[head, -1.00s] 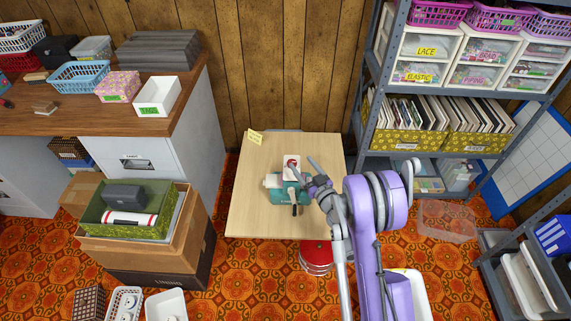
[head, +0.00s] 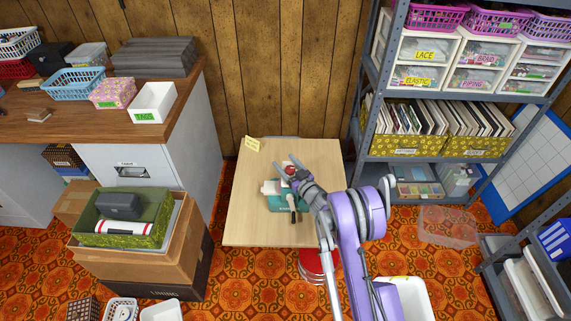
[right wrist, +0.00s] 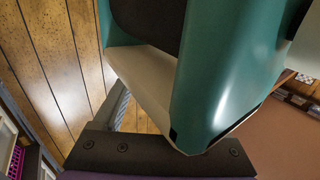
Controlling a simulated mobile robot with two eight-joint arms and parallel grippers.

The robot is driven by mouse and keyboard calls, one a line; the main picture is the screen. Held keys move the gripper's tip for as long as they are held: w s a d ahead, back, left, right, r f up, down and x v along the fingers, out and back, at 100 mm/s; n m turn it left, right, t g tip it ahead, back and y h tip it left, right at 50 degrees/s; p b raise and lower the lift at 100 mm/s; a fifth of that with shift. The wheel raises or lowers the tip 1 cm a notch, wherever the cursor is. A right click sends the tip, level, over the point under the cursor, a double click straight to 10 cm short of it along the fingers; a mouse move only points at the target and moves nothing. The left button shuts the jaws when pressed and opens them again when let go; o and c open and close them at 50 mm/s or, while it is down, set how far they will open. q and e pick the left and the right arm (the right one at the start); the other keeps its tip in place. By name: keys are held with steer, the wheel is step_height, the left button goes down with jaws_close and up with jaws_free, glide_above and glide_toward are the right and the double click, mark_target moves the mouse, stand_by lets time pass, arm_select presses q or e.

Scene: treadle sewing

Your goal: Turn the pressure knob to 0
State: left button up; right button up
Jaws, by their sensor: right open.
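A small teal and white sewing machine (head: 271,188) stands on the light wooden table. A red round part (head: 290,170), perhaps the pressure knob, shows on its top; no number on it can be read. My right gripper (head: 285,160) is open, its two grey fingers reaching over the top of the machine beside the red part. I cannot tell whether they touch it. In the right wrist view, the machine's teal and white body (right wrist: 215,75) fills much of the picture, very close to the dark gripper plate. My left gripper is not in view.
The table (head: 245,215) is otherwise mostly bare, with a yellow note (head: 252,143) at its back left corner. A red round stool (head: 312,265) is below its front edge. A metal shelf (head: 420,175) stands to the right, and stacked boxes (head: 150,265) to the left.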

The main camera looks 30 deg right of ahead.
jaws_close()
stand_by(0.4)
steer(key=shift+n+y, duration=0.3)
steer(key=shift+y, duration=0.2)
steer(key=shift+a+n+y+b, duration=0.15)
steer(key=shift+n+y+b, duration=0.4)
steer(key=shift+y, duration=0.25)
steer(key=n+y, duration=0.1)
steer(key=y, duration=0.1)
steer(key=n+g+y+b, duration=0.1)
steer(key=shift+a+n+y, duration=0.25)
steer(key=shift+a+y, duration=0.1)
steer(key=shift+y, duration=0.05)
steer(key=n+g+y, duration=0.1)
steer(key=y, duration=0.1)
steer(key=n+g+y+b, duration=0.1)
steer(key=n+g+y, duration=0.1)
steer(key=s+a+n+g+y, duration=0.1)
steer(key=n+g+y, duration=0.1)
steer(key=shift+a+y, duration=0.1)
steer(key=shift+y, duration=0.3)
steer(key=shift+s+a+n+g+y+b, duration=0.15)
steer(key=shift+n+g+y+b, duration=0.3)
steer(key=shift+n+g, duration=0.5)
steer(key=shift+s+a+n+g+y+b, duration=0.1)
steer(key=shift+s+n+g+y+b, duration=0.15)
steer(key=shift+n+g+y, duration=0.7)
steer(key=shift+s+a+n+g+y+b, duration=0.15)
steer(key=shift+n+g+y+b, duration=0.25)
steer(key=shift+g, duration=0.9)
